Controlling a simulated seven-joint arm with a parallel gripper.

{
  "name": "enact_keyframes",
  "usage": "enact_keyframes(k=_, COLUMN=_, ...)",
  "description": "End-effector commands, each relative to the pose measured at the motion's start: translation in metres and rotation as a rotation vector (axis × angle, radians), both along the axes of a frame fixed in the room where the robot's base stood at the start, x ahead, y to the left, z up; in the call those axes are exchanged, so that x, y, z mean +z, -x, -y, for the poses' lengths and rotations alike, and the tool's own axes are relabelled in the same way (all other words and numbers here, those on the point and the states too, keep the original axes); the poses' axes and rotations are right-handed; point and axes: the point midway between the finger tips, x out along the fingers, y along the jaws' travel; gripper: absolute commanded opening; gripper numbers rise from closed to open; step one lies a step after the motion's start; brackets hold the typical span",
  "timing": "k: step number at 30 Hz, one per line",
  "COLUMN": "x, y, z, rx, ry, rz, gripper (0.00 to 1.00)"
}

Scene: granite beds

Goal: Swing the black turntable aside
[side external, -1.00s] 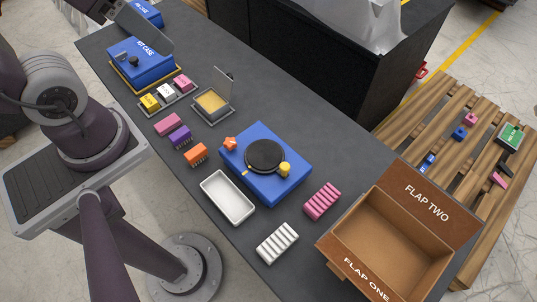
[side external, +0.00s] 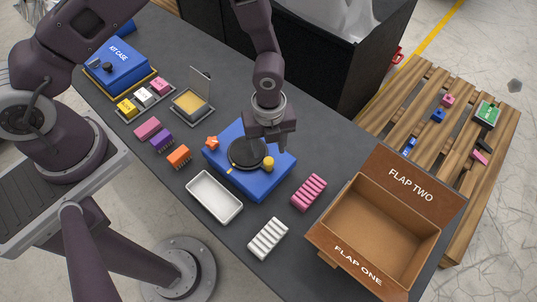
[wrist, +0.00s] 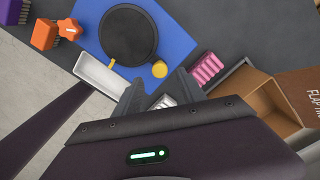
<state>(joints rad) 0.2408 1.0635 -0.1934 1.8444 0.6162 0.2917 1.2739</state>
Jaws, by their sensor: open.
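The black turntable (side external: 245,154) is a round disc on a blue block (side external: 262,190), in the middle of the dark bench. A yellow knob (side external: 268,163) sits at the disc's rim on its right front side. The wrist view also shows the turntable (wrist: 128,36), the knob (wrist: 159,69) and the blue block (wrist: 182,38). My gripper (side external: 270,143) is over the block's far right part, partly hiding the disc's edge. In the wrist view my gripper's fingers (wrist: 158,92) are apart and empty, with the knob just beyond the gap. I see no contact with it.
An orange star-shaped piece (side external: 212,142) lies at the block's left corner. A white tray (side external: 214,213), white ribbed block (side external: 267,240) and pink ribbed block (side external: 308,192) are close by. An open brown box (side external: 323,232) stands right. A kit case (side external: 118,70) is far left.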

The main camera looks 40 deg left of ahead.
Motion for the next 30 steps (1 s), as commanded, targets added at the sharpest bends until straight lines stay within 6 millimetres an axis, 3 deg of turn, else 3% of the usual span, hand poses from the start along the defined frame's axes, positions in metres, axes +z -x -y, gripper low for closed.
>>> enact_keyframes(k=3, x=-0.024, y=0.001, z=0.0, rx=0.001, ry=-0.002, rz=-0.002, gripper=0.48)
enact_keyframes(k=7, x=-0.043, y=0.0, z=0.0, rx=0.003, ry=-0.002, rz=-0.001, gripper=0.48)
enact_keyframes(k=16, x=-0.049, y=0.0, z=-0.001, rx=0.005, ry=-0.002, rz=-0.001, gripper=0.48)
enact_keyframes(k=17, x=-0.049, y=0.0, z=-0.001, rx=0.005, ry=-0.002, rz=-0.001, gripper=0.46)
enact_keyframes(k=24, x=-0.049, y=0.0, z=-0.001, rx=0.006, ry=-0.002, rz=-0.001, gripper=0.0)
enact_keyframes(k=30, x=-0.048, y=0.0, z=-0.001, rx=0.006, ry=-0.002, rz=-0.001, gripper=0.0)
